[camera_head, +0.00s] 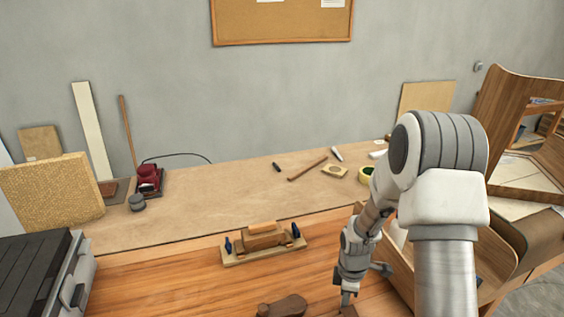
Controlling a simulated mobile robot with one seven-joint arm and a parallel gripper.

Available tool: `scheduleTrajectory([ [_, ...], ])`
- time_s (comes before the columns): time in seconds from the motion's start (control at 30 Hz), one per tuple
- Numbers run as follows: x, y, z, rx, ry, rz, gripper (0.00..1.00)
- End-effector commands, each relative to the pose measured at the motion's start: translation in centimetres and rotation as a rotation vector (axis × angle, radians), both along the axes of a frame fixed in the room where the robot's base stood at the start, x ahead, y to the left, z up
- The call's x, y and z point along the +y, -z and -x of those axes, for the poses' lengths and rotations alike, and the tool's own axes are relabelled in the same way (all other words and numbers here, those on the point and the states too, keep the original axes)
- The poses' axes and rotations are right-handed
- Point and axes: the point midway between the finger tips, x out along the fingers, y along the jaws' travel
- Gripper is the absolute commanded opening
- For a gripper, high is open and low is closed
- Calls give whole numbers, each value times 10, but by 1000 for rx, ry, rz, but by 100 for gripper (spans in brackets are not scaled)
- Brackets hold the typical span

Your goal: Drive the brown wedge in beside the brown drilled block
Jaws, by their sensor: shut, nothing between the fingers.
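A pale wooden board (236,259) lies on the orange-brown bench top. Brown wooden pieces (264,240) are stacked on it between two dark blue upright parts (296,230). At this size I cannot tell which piece is the wedge or the drilled block, nor see a drilled hole there. A dark brown rounded wooden object (282,306) lies at the bottom edge, partly cut off. My gripper (346,299) points down at the bottom, right of this object, and is shut and empty. A small brown piece (349,311) shows just below its fingertips; contact is unclear.
A grey-black case (40,275) stands at the left. A red sander (149,180) and a grey puck (137,202) are at the back left. A stick (307,169) and a holed light block (335,171) lie farther back. Curved wooden panels (500,250) stand right of my arm.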

Motion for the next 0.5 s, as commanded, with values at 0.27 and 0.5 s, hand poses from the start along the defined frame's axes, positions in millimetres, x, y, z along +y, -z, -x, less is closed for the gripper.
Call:
scheduleTrajectory([
  [0.27,-1,1,9,11,1,1,0],
  [0.5,-2,2,11,18,1,1,0],
])
